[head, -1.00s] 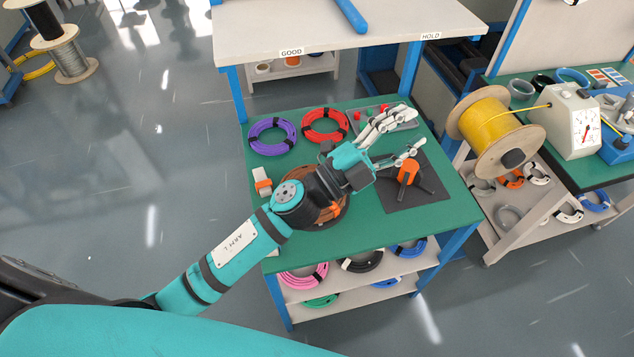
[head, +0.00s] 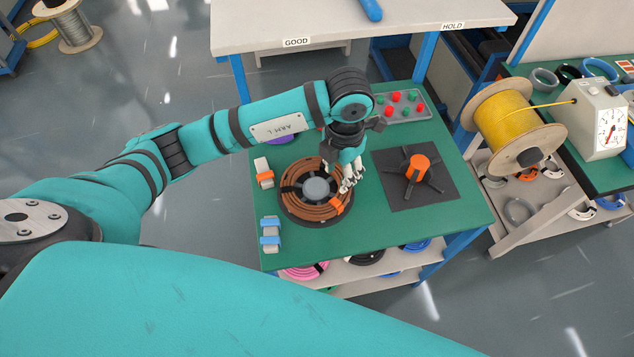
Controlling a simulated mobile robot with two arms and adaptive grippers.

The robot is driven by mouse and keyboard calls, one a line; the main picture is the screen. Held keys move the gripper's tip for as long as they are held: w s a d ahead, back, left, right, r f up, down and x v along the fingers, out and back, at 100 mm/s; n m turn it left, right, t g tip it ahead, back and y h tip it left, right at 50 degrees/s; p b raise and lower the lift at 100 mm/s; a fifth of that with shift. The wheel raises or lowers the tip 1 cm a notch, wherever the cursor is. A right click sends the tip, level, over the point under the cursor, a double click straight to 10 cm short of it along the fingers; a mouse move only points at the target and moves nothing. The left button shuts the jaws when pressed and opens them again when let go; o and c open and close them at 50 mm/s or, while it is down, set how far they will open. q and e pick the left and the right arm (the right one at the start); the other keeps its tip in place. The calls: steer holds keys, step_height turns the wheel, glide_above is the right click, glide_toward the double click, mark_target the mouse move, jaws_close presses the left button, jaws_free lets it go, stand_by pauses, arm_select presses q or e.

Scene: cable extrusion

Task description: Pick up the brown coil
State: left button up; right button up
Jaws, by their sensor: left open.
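The brown coil (head: 298,205) lies flat around a grey hub on a dark round base on the green table. An orange band wraps its right front side. My left gripper (head: 348,183) points down at the coil's right edge, close to the orange band. Its jaws are open, and the picture does not settle whether a finger touches the coil. The arm comes in from the left over the back of the table. My right gripper is out of view.
An orange-hubbed black stand (head: 418,167) sits on a dark mat (head: 440,195) to the right. A tray (head: 420,115) with red and green pieces is behind. Small orange and blue clamps (head: 270,235) line the left edge. A purple coil (head: 279,138) is mostly hidden by my arm.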

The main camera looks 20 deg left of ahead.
mark_target(336, 201)
arm_select(q)
step_height(336, 201, down, 9)
steer(key=shift+r+p, duration=0.1)
steer(key=shift+p, duration=0.8)
steer(key=shift+f+p, duration=0.4)
steer(key=shift+f, duration=0.15)
step_height(336, 201, down, 4)
steer(key=shift+r+p, duration=0.15)
steer(key=shift+p, duration=0.45)
steer(key=shift+a+f, duration=0.1)
steer(key=shift+f, duration=0.2)
jaws_close()
